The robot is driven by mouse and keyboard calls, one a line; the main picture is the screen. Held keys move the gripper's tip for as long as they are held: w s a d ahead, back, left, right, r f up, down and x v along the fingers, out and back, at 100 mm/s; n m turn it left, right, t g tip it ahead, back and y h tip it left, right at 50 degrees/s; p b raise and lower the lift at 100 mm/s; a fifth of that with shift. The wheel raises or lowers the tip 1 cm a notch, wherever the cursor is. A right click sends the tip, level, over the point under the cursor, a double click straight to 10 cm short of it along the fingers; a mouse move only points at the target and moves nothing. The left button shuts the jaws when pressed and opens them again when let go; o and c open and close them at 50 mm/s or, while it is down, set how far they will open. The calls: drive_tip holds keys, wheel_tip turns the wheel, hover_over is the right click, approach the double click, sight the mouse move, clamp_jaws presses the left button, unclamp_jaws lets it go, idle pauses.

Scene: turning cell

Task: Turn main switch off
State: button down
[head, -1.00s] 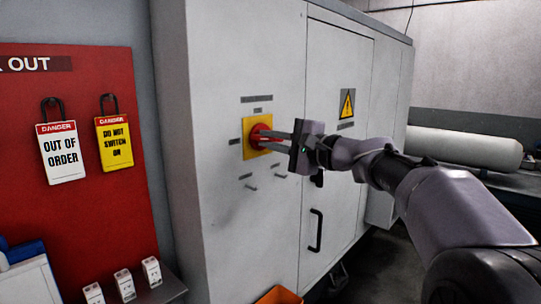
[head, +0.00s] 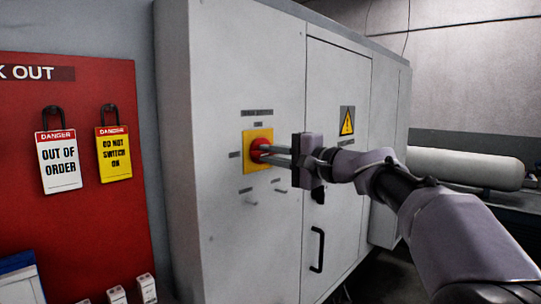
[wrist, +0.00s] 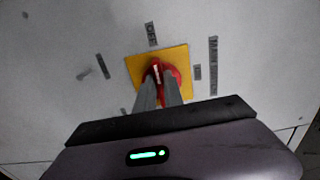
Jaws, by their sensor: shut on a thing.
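The main switch (head: 256,146) is a red rotary knob on a yellow square plate (head: 249,165) on the grey cabinet's front. It also shows in the wrist view (wrist: 172,74), with small labels around the plate, one reading OFF (wrist: 151,33). My gripper (head: 264,153) reaches in from the right, its two fingers shut on the red knob. In the wrist view the fingers (wrist: 158,92) meet the knob's grip from below and hide part of it. A pale mark on the knob points roughly toward the OFF label.
A red lockout board (head: 85,220) with two danger tags (head: 58,162) hangs at left. The cabinet door has a black handle (head: 317,249) and a yellow warning sign (head: 347,121). A white cylinder (head: 464,168) lies at the right.

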drive_tip(key=c, duration=1.5)
unclamp_jaws()
drive_tip(key=shift+o, duration=0.2)
drive_tip(key=p+v, duration=0.1)
drive_tip(key=v, duration=1.6)
drive_tip(key=shift+s+d+f, duration=0.1)
drive_tip(key=shift+s+d, duration=0.05)
